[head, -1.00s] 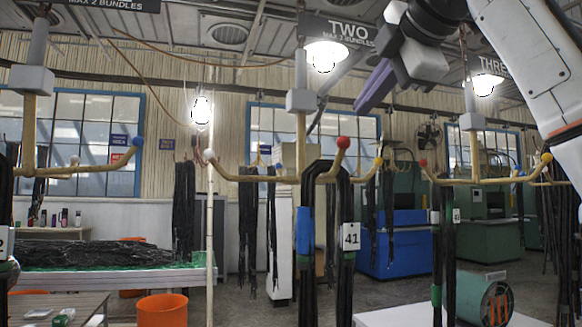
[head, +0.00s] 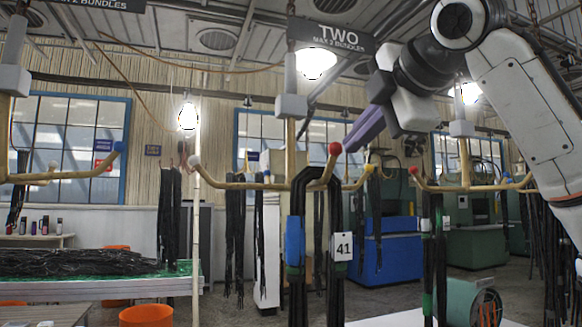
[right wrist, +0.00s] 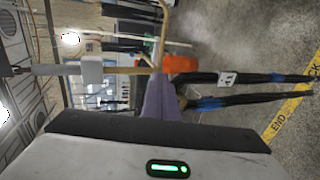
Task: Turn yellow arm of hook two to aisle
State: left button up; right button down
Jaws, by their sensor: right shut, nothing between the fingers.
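Hook two (head: 291,107) hangs beside the sign TWO, with a grey block, a wooden stem and arms at its foot. Its yellow-tipped arm (head: 369,168) points right. Its red-tipped arm (head: 335,149) carries a black hose bundle (head: 299,250) with tag 41. A white-tipped arm (head: 194,160) points left, and a blue tip (head: 267,173) shows near the stem. My right gripper (head: 348,147) has purple fingers shut and empty, just right of the red ball and above the yellow one; contact cannot be told. The fingers also show in the right wrist view (right wrist: 160,98). My left gripper is not seen.
Hook three (head: 461,129) with its own hoses hangs to the right. Another hook (head: 8,80) is at the left edge. A thin white pole (head: 196,240) stands at left. Orange bins (head: 146,316) and a hose-covered table (head: 90,262) are lower left.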

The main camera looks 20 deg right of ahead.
aim_at(331, 147)
jog(key=shift+s+a+f, duration=0.1)
jog(key=shift+a+f, duration=0.35)
jog(key=shift+a, duration=0.5)
jog(key=shift+s+a+f, duration=0.1)
jog(key=shift+a+f, duration=0.3)
jog(key=shift+a, duration=0.6)
jog(key=shift+s+a+f, duration=0.1)
jog(key=shift+a+f, duration=0.35)
jog(key=shift+a, duration=0.5)
jog(key=shift+w+a, duration=2.4)
jog(key=shift+a, duration=1.85)
jog(key=shift+w+a, duration=2.4)
jog(key=shift+a, duration=1.8)
pick_arm(q)
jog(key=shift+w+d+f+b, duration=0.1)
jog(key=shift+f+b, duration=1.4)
jog(key=shift+b, duration=0.1)
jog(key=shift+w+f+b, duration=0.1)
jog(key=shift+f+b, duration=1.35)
jog(key=shift+b, duration=0.15)
pick_arm(e)
jog(key=s, duration=1.2)
jog(key=shift+d, duration=0.3)
